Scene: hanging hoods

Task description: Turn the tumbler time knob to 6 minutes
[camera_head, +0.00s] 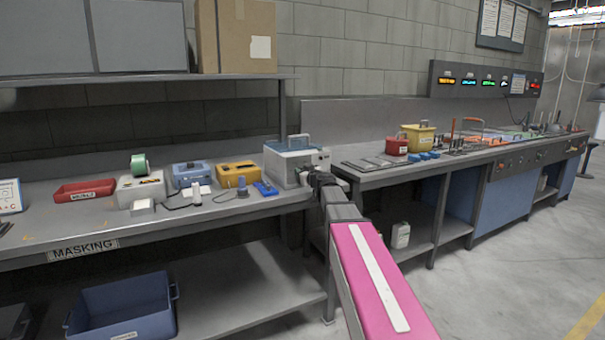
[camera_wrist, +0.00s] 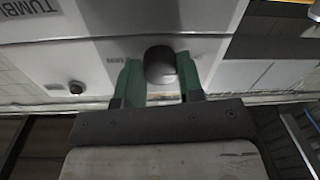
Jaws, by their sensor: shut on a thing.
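The tumbler (camera_head: 291,157) is a white box with a clear lid and handle at the right end of the masking bench. Its front face, with part of a "TUMBL" label, fills the upper wrist view (camera_wrist: 120,50). The dark round time knob (camera_wrist: 160,65) sticks out of that face. My gripper (camera_wrist: 160,80) has its two green fingers on either side of the knob and is shut on it. In the head view my gripper (camera_head: 318,180) reaches the tumbler's right front side. The knob's pointer and minute scale cannot be read. A small dark button (camera_wrist: 76,88) shows to the left.
A blue tool (camera_head: 265,188), a yellow box (camera_head: 237,174) and a blue box (camera_head: 192,174) stand left of the tumbler. A second bench (camera_head: 390,178) with a red container (camera_head: 396,146) is to the right. Open floor lies at right.

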